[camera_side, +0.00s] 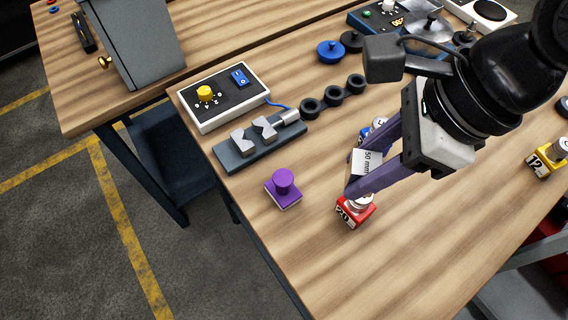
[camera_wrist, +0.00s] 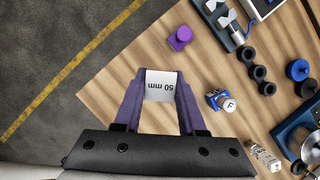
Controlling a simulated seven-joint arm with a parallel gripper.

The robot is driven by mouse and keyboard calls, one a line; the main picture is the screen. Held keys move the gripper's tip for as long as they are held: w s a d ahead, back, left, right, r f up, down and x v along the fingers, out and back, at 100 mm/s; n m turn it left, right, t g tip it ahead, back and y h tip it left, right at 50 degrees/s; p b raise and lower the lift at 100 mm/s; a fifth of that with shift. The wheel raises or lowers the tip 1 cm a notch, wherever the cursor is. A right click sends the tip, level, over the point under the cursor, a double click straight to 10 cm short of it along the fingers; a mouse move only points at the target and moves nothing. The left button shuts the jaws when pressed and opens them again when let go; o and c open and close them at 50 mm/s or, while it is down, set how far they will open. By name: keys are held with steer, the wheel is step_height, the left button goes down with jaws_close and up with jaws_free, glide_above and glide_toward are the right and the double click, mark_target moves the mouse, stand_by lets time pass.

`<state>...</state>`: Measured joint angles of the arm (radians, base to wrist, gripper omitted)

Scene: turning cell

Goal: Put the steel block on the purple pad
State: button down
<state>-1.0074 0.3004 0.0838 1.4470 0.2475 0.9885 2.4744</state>
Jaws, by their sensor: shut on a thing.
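The steel block (camera_side: 367,163) is a pale piece marked "50 mm". My gripper (camera_side: 356,166), with purple fingers, is shut on it and holds it above the table. In the wrist view the steel block (camera_wrist: 160,88) sits between the fingertips of my gripper (camera_wrist: 160,80). In the wrist view the purple pad (camera_wrist: 177,44) is beyond the fingertips, slightly right.
A red block marked 20 (camera_side: 355,213) stands just below my fingertips. A blue block marked F (camera_wrist: 220,102) is close by, partly hidden in the side view. A dark fixture with V-blocks (camera_side: 240,160) and black rings (camera_side: 333,97) lie behind the pad. The front tabletop is clear.

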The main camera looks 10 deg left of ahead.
glide_toward(274, 176)
step_height(274, 176, up, 3)
steer(key=s+d, duration=0.2)
steer(key=a+f, duration=0.1)
steer(key=w+a+f, duration=0.1)
steer(key=a+f, duration=0.1)
steer(key=shift+w+a+f, duration=0.1)
steer(key=shift+w+f, duration=0.2)
steer(key=shift+w+a+f, duration=0.2)
steer(key=shift+a+f, duration=0.25)
steer(key=shift+f, duration=0.15)
steer(key=shift+w+a+f, duration=0.1)
steer(key=shift+f, duration=1.55)
steer(key=shift+c, duration=2.4)
jaws_free()
steer(key=shift+f, duration=0.25)
